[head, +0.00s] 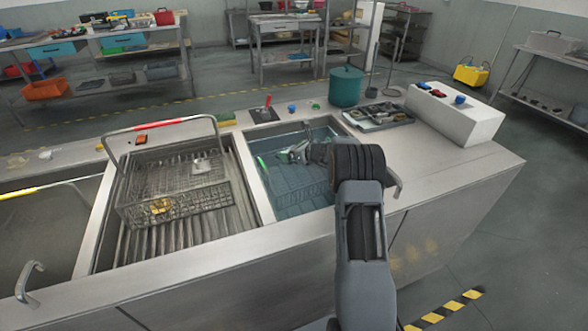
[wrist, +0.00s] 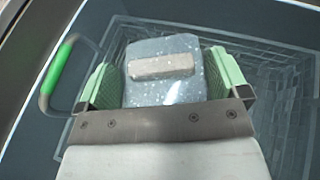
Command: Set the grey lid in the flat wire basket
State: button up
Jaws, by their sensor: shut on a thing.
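My gripper (wrist: 165,85) is shut on the grey lid (wrist: 160,92), a speckled grey block with a beige bar across it, between two pale green pads. In the head view my gripper (head: 290,153) is over the water-filled tank, mostly hidden by my wrist. Below it in the wrist view is a wire basket (wrist: 285,75) with a green handle, under the water. Another wire basket (head: 140,208) with a red-and-white handle stands on the ribbed rack in the middle basin. It holds a brass-coloured part and a silver part. I cannot tell which basket is called flat.
The tank rim (head: 255,195) divides the tank from the ribbed basin. A teal pot (head: 345,86), a tray of parts (head: 379,116) and a white control box (head: 455,115) stand behind and to the right. Another basin (head: 45,235) lies at far left. The counter's right side is clear.

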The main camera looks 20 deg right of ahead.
jog(key=shift+f, duration=3)
jog(key=shift+a+f+b, duration=0.1)
jog(key=shift+f+b, duration=0.25)
jog(key=shift+b, duration=0.3)
jog(key=shift+f+b, duration=0.25)
jog(key=shift+b, duration=0.05)
jog(key=o, duration=0.8)
jog(key=shift+r, duration=0.15)
